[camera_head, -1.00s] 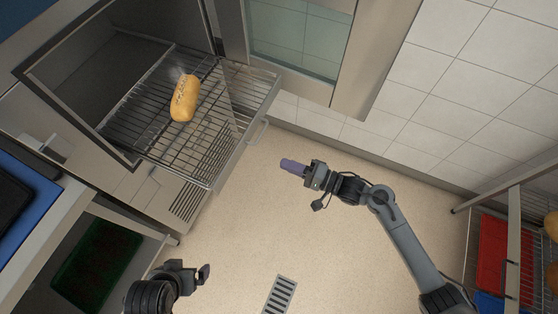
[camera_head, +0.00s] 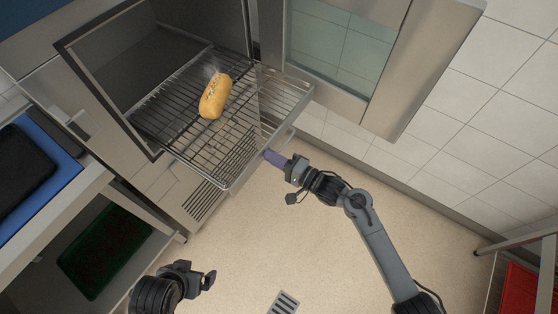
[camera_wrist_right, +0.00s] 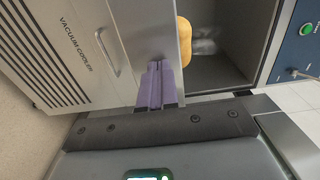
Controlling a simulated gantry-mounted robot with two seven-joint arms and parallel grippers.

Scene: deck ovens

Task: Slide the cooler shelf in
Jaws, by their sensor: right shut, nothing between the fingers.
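The cooler shelf (camera_head: 285,95) is a wire rack pulled out of the open vacuum cooler (camera_head: 160,65). A yellow-brown loaf (camera_head: 215,96) lies on it and partly shows in the right wrist view (camera_wrist_right: 184,40). My right gripper (camera_head: 272,157), with purple fingers, is shut and empty at the shelf's front edge. In the right wrist view its fingers (camera_wrist_right: 158,86) overlap a steel front panel (camera_wrist_right: 150,30); I cannot tell whether they touch it. My left gripper (camera_head: 209,280) is low in the head view, away from the shelf; its jaw opening is unclear.
The cooler's glazed door (camera_head: 340,45) stands open to the right of the shelf. A counter with a blue tray (camera_head: 62,178) is at left, with a green tray (camera_head: 105,250) beneath. A red crate (camera_head: 520,290) is at lower right.

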